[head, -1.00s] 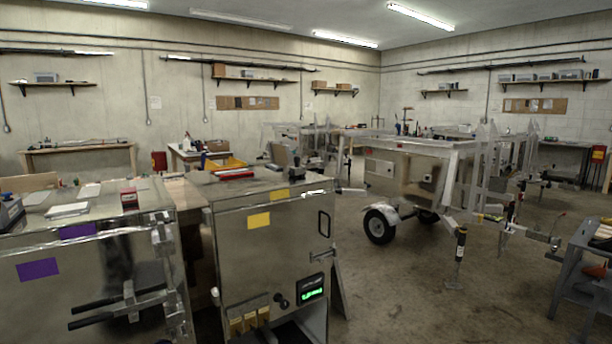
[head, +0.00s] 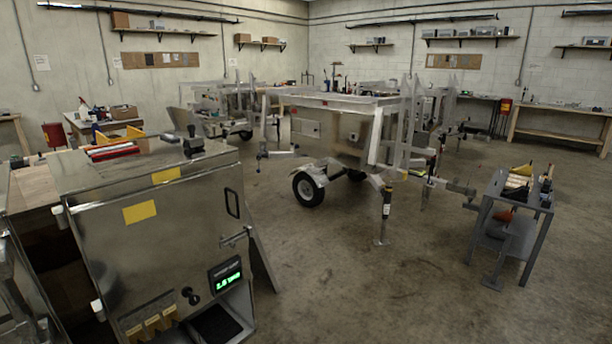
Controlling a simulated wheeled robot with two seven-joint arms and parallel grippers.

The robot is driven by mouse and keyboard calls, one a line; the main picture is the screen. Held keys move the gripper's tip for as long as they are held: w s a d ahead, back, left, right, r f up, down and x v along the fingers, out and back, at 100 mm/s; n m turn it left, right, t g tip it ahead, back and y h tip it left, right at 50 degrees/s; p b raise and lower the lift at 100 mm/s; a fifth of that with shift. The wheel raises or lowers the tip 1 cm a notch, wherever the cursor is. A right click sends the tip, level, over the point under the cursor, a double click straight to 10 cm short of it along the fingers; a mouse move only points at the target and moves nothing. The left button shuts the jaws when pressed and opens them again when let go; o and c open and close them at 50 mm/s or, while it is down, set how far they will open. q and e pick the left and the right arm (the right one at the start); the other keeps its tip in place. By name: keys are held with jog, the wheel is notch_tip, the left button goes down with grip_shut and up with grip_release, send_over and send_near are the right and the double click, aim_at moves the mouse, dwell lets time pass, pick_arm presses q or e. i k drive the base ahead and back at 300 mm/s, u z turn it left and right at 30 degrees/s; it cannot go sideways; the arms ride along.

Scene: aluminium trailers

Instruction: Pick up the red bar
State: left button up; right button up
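A red bar-like item (head: 113,151) lies on top of the steel cabinet (head: 150,215) at the left of the head view. It is small in the picture, and I cannot tell for sure that it is the task's red bar. Paler and darker pieces lie against it. A yellow item (head: 120,136) shows just behind it. Neither of my grippers is in view.
The cabinet has yellow labels and a green display (head: 226,276). An aluminium trailer (head: 330,130) stands on wheels mid-room. A grey work stand (head: 512,215) with tools is at the right. The concrete floor (head: 350,290) between them is open.

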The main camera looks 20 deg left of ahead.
aim_at(131, 148)
jog(key=i, duration=3.35)
jog(key=u, duration=3.75)
